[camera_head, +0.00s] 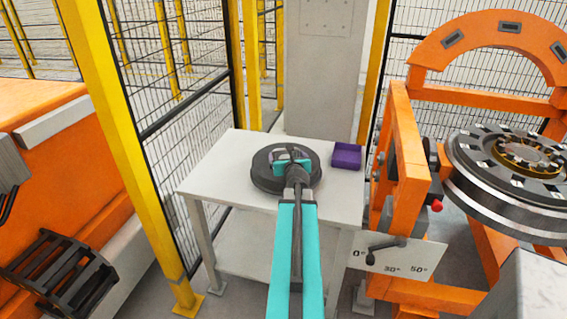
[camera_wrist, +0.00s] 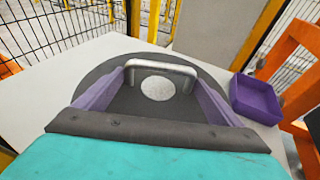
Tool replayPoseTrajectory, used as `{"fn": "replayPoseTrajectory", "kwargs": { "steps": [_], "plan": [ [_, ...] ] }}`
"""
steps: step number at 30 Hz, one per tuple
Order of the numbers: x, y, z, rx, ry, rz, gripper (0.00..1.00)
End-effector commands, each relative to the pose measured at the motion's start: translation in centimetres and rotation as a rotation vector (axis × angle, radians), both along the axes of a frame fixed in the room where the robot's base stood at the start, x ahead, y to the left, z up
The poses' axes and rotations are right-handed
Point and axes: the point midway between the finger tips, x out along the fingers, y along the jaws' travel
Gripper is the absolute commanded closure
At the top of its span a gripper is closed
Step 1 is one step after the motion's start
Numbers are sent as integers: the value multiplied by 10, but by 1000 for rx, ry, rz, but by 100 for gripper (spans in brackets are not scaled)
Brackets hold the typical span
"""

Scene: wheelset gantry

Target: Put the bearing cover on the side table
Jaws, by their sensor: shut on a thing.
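The bearing cover (camera_head: 262,180) is a dark grey round disc over the white side table (camera_head: 217,165). In the wrist view the cover (camera_wrist: 100,83) shows a metal bar handle (camera_wrist: 160,64) and a pale round spot in its middle. My gripper (camera_wrist: 163,88) has its two purple fingers at the two ends of the handle and is shut on the cover by it. In the head view my gripper (camera_head: 292,160) is above the disc's middle, and my arm hides part of the cover. I cannot tell whether the cover's underside touches the table top.
A purple open tray (camera_head: 346,156) stands on the table right of the cover, and in the wrist view too (camera_wrist: 257,98). An orange stand (camera_head: 408,150) with a wheel-like disc (camera_head: 510,165) is close on the right. A yellow-framed mesh fence (camera_head: 180,130) runs along the left.

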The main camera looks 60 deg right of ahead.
Motion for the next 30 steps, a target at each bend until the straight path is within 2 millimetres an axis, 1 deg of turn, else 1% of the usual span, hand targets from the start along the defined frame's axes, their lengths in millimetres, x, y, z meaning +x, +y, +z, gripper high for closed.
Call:
{"fn": "replayPoseTrajectory", "kwargs": {
  "steps": [6, 21, 30],
  "plan": [
    [5, -7, -1, -3, 0, -2, 46],
    [5, -5, -33, -2, -1, 0, 46],
    [6, -5, -35, -2, -1, 1, 46]
  ]
}}
